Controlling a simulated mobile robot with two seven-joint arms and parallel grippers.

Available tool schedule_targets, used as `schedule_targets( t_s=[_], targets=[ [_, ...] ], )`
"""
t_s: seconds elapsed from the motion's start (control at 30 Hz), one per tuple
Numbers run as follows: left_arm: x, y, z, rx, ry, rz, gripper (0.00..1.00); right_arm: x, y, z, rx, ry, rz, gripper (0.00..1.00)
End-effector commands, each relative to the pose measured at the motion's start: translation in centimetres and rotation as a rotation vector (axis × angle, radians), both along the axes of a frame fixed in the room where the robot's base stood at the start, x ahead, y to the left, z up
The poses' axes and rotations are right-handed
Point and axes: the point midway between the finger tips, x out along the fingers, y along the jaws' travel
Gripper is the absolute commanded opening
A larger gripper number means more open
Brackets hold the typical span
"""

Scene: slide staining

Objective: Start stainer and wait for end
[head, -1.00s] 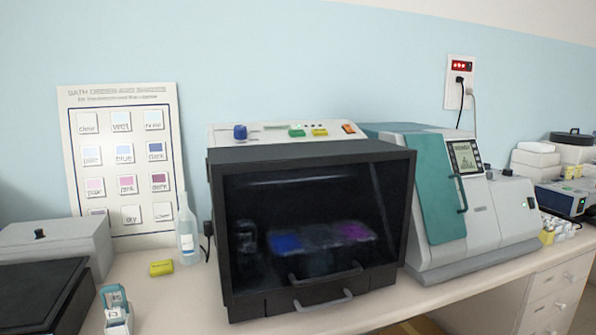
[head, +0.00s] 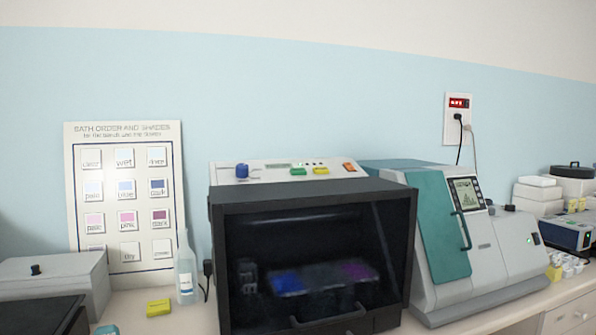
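The stainer (head: 312,196) is a black box with a dark clear front, standing on the bench in the middle of the head view. Its front looks closed, with a handle at the bottom. Behind the front I see a blue bath (head: 286,283) and a purple bath (head: 357,271). On its pale top panel (head: 270,176) are a blue knob (head: 242,170), a green button (head: 298,171), a yellow button (head: 321,170), an orange-red switch (head: 349,167) and a small display. Neither of my grippers is in view.
A grey and teal machine (head: 443,224) with a screen stands right of the stainer. A bottle (head: 186,275), a yellow block (head: 159,307) and a grey box (head: 58,275) are at the left. A bath order chart (head: 125,195) leans on the wall. A power outlet (head: 458,117) is above.

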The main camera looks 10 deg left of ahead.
Motion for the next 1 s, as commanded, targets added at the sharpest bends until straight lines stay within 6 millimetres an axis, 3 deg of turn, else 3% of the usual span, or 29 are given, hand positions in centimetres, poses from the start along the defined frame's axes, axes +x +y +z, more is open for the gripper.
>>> schedule_targets(
  t_s=[0.47,1.0],
  targets=[
    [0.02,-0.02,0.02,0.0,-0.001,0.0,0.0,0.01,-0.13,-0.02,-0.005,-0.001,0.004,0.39],
    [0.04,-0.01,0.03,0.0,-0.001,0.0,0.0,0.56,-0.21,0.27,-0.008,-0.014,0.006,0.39]
  ],
)
